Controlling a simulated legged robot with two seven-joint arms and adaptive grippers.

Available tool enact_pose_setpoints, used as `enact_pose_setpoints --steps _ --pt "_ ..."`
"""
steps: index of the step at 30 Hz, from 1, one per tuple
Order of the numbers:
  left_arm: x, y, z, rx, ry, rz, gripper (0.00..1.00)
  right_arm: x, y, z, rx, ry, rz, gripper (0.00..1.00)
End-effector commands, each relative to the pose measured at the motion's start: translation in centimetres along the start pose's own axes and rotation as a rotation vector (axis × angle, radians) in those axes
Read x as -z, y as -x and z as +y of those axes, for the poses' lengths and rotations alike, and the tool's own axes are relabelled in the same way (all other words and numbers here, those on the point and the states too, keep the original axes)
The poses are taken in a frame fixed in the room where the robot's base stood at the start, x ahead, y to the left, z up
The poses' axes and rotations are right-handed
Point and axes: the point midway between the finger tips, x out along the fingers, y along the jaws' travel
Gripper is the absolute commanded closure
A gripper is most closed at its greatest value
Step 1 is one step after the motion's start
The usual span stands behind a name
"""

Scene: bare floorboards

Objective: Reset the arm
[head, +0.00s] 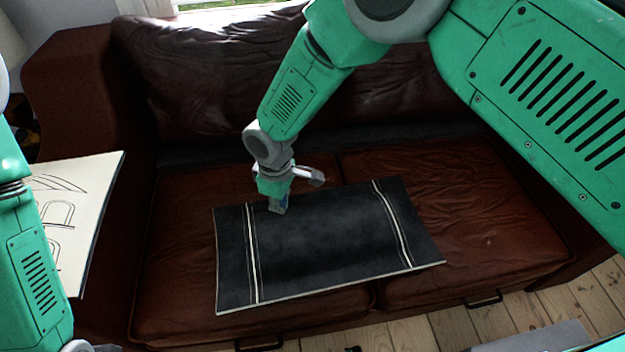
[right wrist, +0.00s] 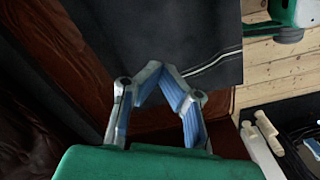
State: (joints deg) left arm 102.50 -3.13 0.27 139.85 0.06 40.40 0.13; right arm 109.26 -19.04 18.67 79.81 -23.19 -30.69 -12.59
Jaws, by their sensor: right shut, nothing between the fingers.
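My right arm reaches down from the top of the head view over the brown leather sofa. My right gripper (head: 277,207) is above the back left part of a black panel with white stripes (head: 330,240), close to its back edge. In the right wrist view, the blue-grey fingers of the right gripper (right wrist: 160,76) meet at their tips with nothing between them. The black panel (right wrist: 205,35) shows beyond them; I cannot tell whether they touch it. My left arm comes down the left edge of the head view, and its fingers are out of frame.
The brown sofa (head: 180,260) has a high backrest and a left armrest. A cream panel with black line drawings (head: 95,205) is at the left, beside my left arm. Pale floorboards (head: 450,325) lie in front. White items (right wrist: 262,135) show at lower right in the wrist view.

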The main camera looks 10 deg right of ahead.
Motion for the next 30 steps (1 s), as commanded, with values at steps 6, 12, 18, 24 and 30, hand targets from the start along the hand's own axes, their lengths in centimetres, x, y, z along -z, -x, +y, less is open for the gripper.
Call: enact_pose_setpoints --steps 6,12,18,24,30 --pt "0.0 0.0 0.0 0.0 0.0 0.0 0.37 -0.4 -0.3 -0.1 0.005 -0.008 0.001 1.0" --pt "0.0 0.0 0.0 0.0 0.0 0.0 0.37 -7.3 -4.5 -2.0 0.073 -0.167 0.027 1.0" --pt "0.0 0.0 0.0 0.0 0.0 0.0 0.37 -20.8 -7.9 -6.0 0.108 -0.52 0.059 1.0" --pt "0.0 0.0 0.0 0.0 0.0 0.0 0.37 -31.9 -6.5 -9.3 0.034 -0.815 0.052 1.0" --pt "0.0 0.0 0.0 0.0 0.0 0.0 0.37 -36.5 -4.8 -10.5 -0.027 -0.932 0.044 1.0"
